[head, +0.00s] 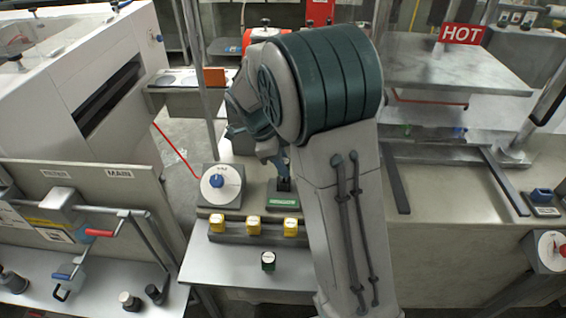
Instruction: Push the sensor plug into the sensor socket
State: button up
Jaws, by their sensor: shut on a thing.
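My gripper (282,167) points down at the middle of the head view, below my large arm links. It is shut on a small dark piece (284,184), which I take to be the sensor plug. This piece is upright, at or just above a low block with a green label (283,201), which looks like the sensor socket. My arm hides part of both. I cannot tell whether the plug is inside the socket or only over it.
A white dial box with a blue knob (217,182) stands left of the block. A HOT sign (461,33) hangs at the right.

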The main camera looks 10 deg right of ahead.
jog(key=shift+f+b, duration=0.95)
jog(key=shift+f, duration=0.15)
jog(key=o, duration=1.1)
jog(key=v, duration=1.4)
